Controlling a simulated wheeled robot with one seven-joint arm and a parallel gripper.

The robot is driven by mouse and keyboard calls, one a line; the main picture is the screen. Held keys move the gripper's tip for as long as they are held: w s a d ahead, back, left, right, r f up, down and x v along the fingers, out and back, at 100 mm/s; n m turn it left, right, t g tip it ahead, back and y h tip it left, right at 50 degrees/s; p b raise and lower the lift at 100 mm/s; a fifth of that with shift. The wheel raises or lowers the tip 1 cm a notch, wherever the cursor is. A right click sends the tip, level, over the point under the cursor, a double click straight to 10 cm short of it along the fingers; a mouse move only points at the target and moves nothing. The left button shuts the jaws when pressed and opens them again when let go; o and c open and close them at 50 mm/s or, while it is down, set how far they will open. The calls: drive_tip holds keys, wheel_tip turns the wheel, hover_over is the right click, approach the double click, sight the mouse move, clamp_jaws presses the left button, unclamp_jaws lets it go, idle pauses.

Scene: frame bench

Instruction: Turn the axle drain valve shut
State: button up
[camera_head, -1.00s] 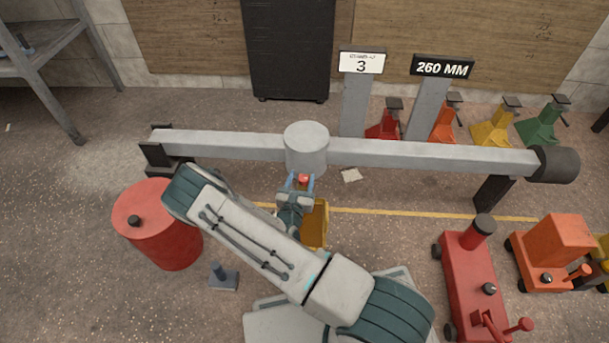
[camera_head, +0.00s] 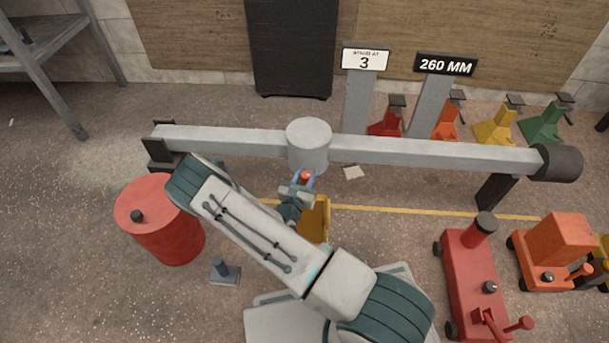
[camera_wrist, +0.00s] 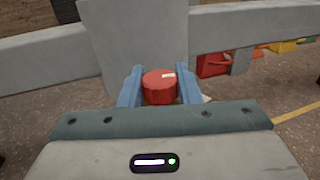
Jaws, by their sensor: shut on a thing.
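The axle (camera_head: 430,153) is a long grey beam running across the bench, with a grey round housing (camera_head: 308,146) at its middle. The red drain valve knob (camera_head: 305,176) sits low on the near side of the housing. In the wrist view the red knob (camera_wrist: 159,87) has a small pale mark on its top right. My gripper (camera_head: 304,179) is at the knob, its blue fingers on either side. It is shut on the knob, as the wrist view shows (camera_wrist: 160,90). The valve's body behind the knob is hidden.
A yellow object (camera_head: 315,220) is partly hidden behind my arm. Red (camera_head: 470,275) and orange (camera_head: 555,252) wheeled jacks stand at right. Several coloured stands line the back.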

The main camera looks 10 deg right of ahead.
drive_tip(key=m+g+h, duration=0.2)
drive_tip(key=m+g+h+b, duration=0.1)
drive_tip(key=m+g+h, duration=0.1)
drive_tip(key=shift+w+a+f+h, duration=0.1)
drive_tip(key=shift+a+h, duration=0.05)
drive_tip(key=shift+h, duration=0.25)
drive_tip(key=m+g+h, duration=0.1)
drive_tip(key=m+g, duration=0.1)
drive_tip(key=m+g+h+b, duration=0.1)
drive_tip(key=m+g, duration=0.1)
drive_tip(key=g, duration=0.1)
drive_tip(key=shift+h, duration=0.3)
drive_tip(key=m+g, duration=0.2)
drive_tip(key=g, duration=0.1)
drive_tip(key=m+g, duration=0.2)
drive_tip(key=g, duration=0.2)
drive_tip(key=shift+h+b, duration=0.4)
drive_tip(key=shift+m+g+y, duration=0.4)
drive_tip(key=shift+m+g, duration=1)
drive_tip(key=shift+g, duration=0.7)
drive_tip(key=shift+r, duration=0.2)
drive_tip(key=o, duration=1)
drive_tip(key=shift+a, duration=0.1)
drive_tip(key=shift+c, duration=0.2)
drive_tip(key=shift+g, duration=0.3)
drive_tip(key=shift+f, duration=0.1)
